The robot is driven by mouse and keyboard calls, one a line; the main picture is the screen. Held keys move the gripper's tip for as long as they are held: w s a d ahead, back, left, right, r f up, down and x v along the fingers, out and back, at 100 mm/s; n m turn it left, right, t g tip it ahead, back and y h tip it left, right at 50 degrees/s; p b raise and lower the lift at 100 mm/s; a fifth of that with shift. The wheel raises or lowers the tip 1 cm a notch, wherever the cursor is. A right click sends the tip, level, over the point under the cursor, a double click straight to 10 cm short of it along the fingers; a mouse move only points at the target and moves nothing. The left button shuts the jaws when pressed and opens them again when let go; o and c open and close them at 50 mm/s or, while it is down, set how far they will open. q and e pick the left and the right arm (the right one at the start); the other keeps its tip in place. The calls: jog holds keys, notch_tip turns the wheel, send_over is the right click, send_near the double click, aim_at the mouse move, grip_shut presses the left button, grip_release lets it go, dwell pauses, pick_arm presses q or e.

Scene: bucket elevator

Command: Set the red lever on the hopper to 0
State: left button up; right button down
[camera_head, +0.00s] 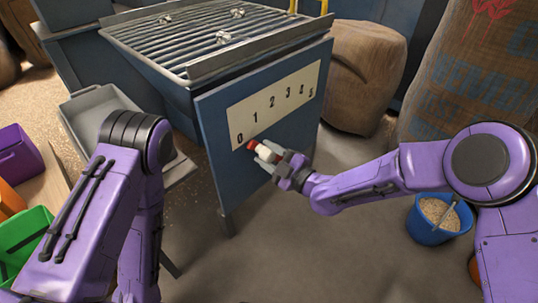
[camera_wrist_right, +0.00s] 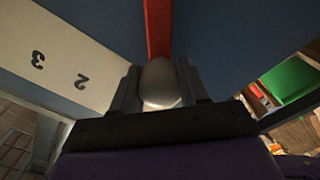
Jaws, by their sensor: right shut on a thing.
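The blue hopper (camera_head: 210,125) has a white scale plate (camera_head: 275,104) numbered 0 to 5 on its side panel. The red lever (camera_head: 251,145) shows as a short red piece just below the plate, near the 0 and 1. My right gripper (camera_head: 266,152) is shut on the lever's pale knob (camera_head: 264,148). In the right wrist view the rounded knob (camera_wrist_right: 160,85) sits between the fingers, with the red lever bar (camera_wrist_right: 158,28) running up from it. The lever's exact reading is hard to tell. My left arm is at the left; its gripper is out of view.
A metal grate (camera_head: 205,40) covers the hopper's top. A grey tray (camera_head: 95,110) stands left of the hopper. Sacks (camera_head: 365,75) stand behind at the right. A blue bucket of grain (camera_head: 425,225) is below my right arm. Coloured bins (camera_head: 20,235) are at far left.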

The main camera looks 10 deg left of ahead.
jog(key=shift+s+a+f, duration=0.1)
jog(key=shift+s+f, duration=0.05)
jog(key=shift+f, duration=0.05)
jog(key=c, duration=0.6)
grip_release()
jog(key=shift+r, duration=0.1)
jog(key=shift+s+d+p, duration=0.15)
jog(key=shift+d+p, duration=0.2)
jog(key=shift+d, duration=0.1)
jog(key=p+v, duration=0.1)
jog(key=v, duration=0.2)
jog(key=p+v, duration=0.1)
jog(key=v, duration=0.1)
jog(key=shift+s+d+r, duration=0.2)
jog(key=shift+d, duration=0.1)
pick_arm(q)
jog(key=shift+n+g+h, duration=0.5)
jog(key=d+r, duration=0.1)
jog(key=s+d+r, duration=0.1)
jog(key=s+d+r+p, duration=0.1)
jog(key=r, duration=0.1)
jog(key=shift+d+r, duration=0.1)
jog(key=shift+d, duration=0.05)
pick_arm(e)
jog(key=v, duration=0.4)
jog(key=shift+f, duration=0.25)
